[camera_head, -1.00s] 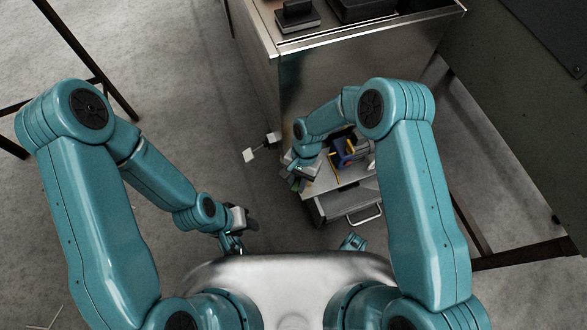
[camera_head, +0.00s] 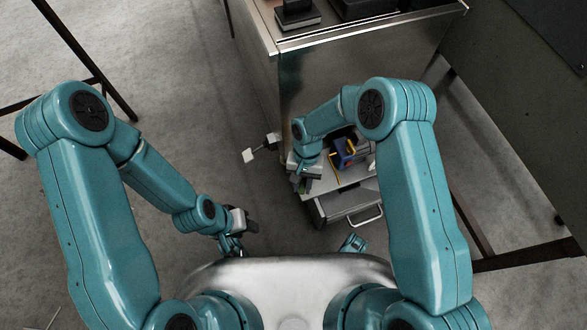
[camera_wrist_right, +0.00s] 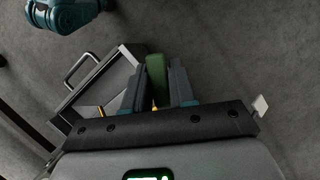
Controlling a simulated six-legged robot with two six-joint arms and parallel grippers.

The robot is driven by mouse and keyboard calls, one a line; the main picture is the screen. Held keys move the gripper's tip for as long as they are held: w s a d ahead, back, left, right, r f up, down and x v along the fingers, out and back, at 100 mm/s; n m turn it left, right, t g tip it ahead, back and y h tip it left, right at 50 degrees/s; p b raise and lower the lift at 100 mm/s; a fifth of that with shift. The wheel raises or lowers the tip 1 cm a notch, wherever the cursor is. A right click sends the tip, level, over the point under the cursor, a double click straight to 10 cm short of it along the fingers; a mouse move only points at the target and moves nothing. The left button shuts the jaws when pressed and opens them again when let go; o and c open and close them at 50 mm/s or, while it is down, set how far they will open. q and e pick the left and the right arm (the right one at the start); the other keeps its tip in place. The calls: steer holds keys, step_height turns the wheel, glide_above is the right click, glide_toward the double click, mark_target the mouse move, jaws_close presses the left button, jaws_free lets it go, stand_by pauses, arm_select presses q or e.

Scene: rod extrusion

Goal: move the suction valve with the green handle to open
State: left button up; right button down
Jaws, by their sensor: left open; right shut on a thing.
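The green handle (camera_wrist_right: 156,78) of the suction valve stands between the two fingers of my right gripper (camera_wrist_right: 156,88) in the right wrist view. The fingers are closed on it. In the head view my right gripper (camera_head: 299,184) is beside the steel cabinet's lower corner, left of the small drawer unit. The valve body is hidden, so its position cannot be told. My left gripper (camera_head: 246,227) is open and empty, low and left of centre in the head view, away from the handle.
The steel cabinet (camera_head: 350,75) stands ahead. A small drawer unit (camera_head: 343,206) with a metal pull carries a blue and yellow object (camera_head: 342,153). A small white plate (camera_head: 249,155) sticks out left of the cabinet. The floor on the left is mostly clear.

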steer(key=shift+d+n+h+b, duration=0.3)
steer(key=shift+d+n, duration=0.2)
steer(key=shift+n, duration=0.5)
steer(key=shift+d+n+h+b, duration=0.3)
steer(key=shift+d+n+h, duration=0.15)
steer(key=shift+n, duration=0.55)
steer(key=shift+f, duration=0.1)
steer(key=shift+d+n, duration=0.25)
steer(key=shift+n, duration=0.35)
steer(key=c, duration=0.8)
jaws_free()
steer(key=shift+c, duration=0.2)
